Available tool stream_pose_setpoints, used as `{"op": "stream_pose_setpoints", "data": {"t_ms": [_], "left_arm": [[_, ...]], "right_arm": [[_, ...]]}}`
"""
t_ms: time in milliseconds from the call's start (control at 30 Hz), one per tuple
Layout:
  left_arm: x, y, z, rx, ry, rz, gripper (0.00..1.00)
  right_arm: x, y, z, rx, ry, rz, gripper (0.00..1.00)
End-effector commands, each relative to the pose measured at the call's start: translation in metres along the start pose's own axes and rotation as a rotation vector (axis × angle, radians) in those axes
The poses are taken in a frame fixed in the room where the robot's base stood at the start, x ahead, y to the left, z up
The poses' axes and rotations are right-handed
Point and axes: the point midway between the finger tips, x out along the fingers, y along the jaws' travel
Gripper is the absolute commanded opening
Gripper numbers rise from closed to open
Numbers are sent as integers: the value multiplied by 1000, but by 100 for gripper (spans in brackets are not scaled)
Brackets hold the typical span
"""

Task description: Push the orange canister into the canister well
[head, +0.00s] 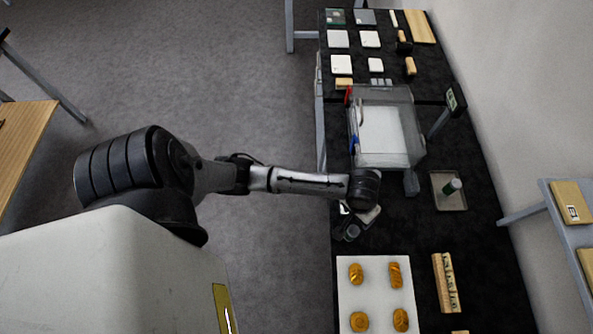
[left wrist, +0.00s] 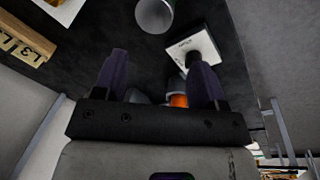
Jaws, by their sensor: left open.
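My left gripper (left wrist: 156,57) is open, its two dark fingers apart in the left wrist view. In the head view its fingers are mostly hidden under my wrist, over the black table. An orange patch (left wrist: 178,100), likely the orange canister, shows low between the fingers, nearer the right one; the gripper body hides most of it. A white square plate with a label (left wrist: 203,44) lies beyond the right finger, with a dark round part at its edge partly covered by that finger. I cannot tell whether this is the canister well. My right gripper is not in view.
A grey cylinder (left wrist: 155,14) stands beyond the fingers. A clear box (head: 416,152) stands on the table behind my wrist. A tray (head: 441,201) with a green-marked cylinder (head: 453,186) is to the right. A white board (head: 376,278) with several gold pieces lies in front.

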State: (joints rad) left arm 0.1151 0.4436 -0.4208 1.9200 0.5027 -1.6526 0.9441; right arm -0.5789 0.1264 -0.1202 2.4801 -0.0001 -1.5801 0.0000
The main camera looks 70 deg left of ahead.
Motion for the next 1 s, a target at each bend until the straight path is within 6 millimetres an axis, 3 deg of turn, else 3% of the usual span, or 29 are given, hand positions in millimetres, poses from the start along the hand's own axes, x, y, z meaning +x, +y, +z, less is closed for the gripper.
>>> {"op": "stream_pose_setpoints", "data": {"t_ms": [33,100,200,400,633,1000], "left_arm": [[2,2,29,76,7,29,65],[-1,-1,58,184,38,53,65],[-10,-11,93,310,89,63,65],[-35,-41,140,479,166,12,65],[-55,-66,163,571,199,-57,65],[-59,-70,167,591,203,-73,65]], "right_arm": [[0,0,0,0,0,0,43],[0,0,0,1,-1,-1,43],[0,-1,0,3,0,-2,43],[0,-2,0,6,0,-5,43],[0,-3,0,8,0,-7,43],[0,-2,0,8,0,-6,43]]}}
